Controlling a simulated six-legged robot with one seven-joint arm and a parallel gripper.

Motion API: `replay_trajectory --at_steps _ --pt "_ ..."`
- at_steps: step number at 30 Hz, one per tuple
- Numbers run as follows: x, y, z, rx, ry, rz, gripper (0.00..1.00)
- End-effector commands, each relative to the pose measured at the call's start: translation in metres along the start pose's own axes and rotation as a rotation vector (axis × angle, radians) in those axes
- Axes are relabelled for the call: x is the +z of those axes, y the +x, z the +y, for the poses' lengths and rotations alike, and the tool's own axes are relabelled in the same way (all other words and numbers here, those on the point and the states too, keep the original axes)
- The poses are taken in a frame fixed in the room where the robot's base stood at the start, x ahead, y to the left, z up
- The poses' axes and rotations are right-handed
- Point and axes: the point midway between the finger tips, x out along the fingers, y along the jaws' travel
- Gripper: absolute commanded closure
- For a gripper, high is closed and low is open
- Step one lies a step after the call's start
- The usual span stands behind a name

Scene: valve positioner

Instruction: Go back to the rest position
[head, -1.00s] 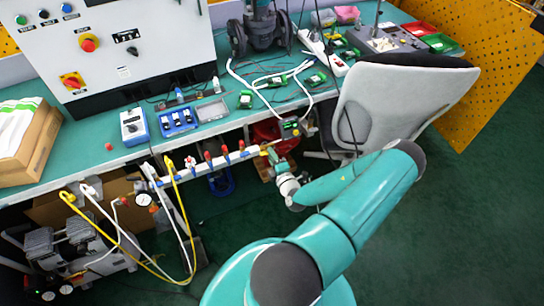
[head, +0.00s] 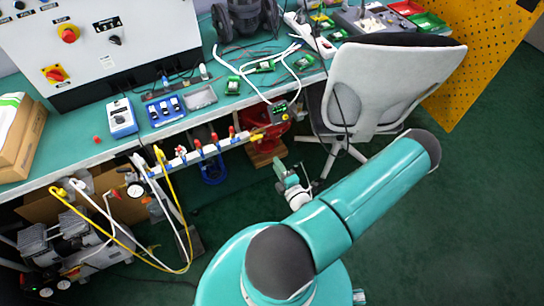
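My gripper (head: 280,167) is at the end of my teal arm (head: 355,205), below the right end of the white manifold bar. It is small in the picture, and its fingers are too unclear to tell open from shut. It stands apart from the manifold (head: 207,151), which carries several red-handled valves along the bench's front edge. A small green device (head: 279,110) sits at the manifold's right end, above my gripper. I see nothing clearly held.
The teal bench (head: 215,114) holds a blue meter (head: 121,117), a blue tray of switches (head: 165,110) and cables. A grey chair (head: 385,85) stands close to the right. A compressor (head: 65,248) with yellow and white hoses is at lower left. Green floor (head: 455,230) is clear at right.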

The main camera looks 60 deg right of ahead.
Motion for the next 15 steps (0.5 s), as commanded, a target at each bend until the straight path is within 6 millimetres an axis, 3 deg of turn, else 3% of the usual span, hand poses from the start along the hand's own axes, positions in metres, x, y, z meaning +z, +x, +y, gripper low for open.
replay_trajectory --at_steps 4,15 --pt "0.0000 -0.0094 0.0004 0.001 0.000 0.000 0.69" --pt "0.0000 -0.0099 0.0003 0.001 0.000 0.000 0.69"
